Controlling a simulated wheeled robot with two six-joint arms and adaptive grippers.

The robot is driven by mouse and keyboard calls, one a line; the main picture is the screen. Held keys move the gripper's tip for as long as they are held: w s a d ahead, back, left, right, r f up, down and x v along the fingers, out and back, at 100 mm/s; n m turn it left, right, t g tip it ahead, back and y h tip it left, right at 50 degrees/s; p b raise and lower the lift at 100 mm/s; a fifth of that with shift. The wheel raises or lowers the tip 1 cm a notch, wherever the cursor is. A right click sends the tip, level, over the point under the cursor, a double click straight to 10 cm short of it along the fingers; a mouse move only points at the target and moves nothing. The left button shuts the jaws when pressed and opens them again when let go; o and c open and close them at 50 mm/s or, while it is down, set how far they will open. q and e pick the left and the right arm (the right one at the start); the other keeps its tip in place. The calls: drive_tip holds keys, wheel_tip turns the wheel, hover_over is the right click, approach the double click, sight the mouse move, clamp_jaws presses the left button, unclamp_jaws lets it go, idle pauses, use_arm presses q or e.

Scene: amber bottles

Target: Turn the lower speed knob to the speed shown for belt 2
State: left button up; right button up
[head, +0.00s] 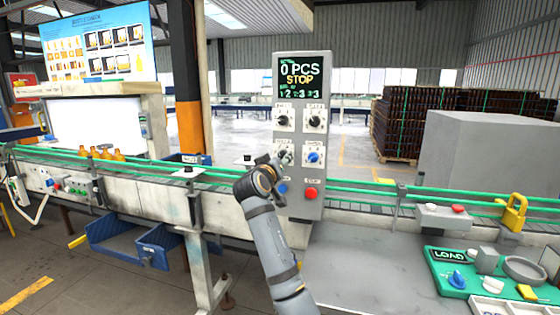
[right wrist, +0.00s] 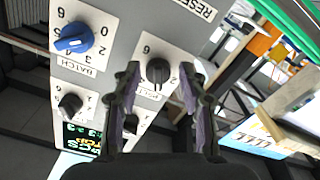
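The grey control panel (head: 299,90) stands upright at the middle of the head view. Its screen (head: 300,77) reads "0 PCS" and "STOP" above a row of small green belt figures I cannot read surely. The lower speed knob, black on a white plate, is at the lower left of the panel, partly hidden by my gripper in the head view; it shows in the right wrist view (right wrist: 158,72). My right gripper (right wrist: 163,88) is open, its fingertips on either side of that knob with gaps visible; contact cannot be told. My left gripper is not in view.
A blue batch knob (head: 314,157) sits just right of the lower speed knob. Two upper knobs (head: 284,120) (head: 315,120) are above. A red button (head: 311,193) and a blue button (head: 283,188) are below. A green-railed conveyor (head: 360,189) runs behind.

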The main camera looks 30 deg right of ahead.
drive_tip(key=shift+r, duration=0.1)
drive_tip(key=v, duration=1.2)
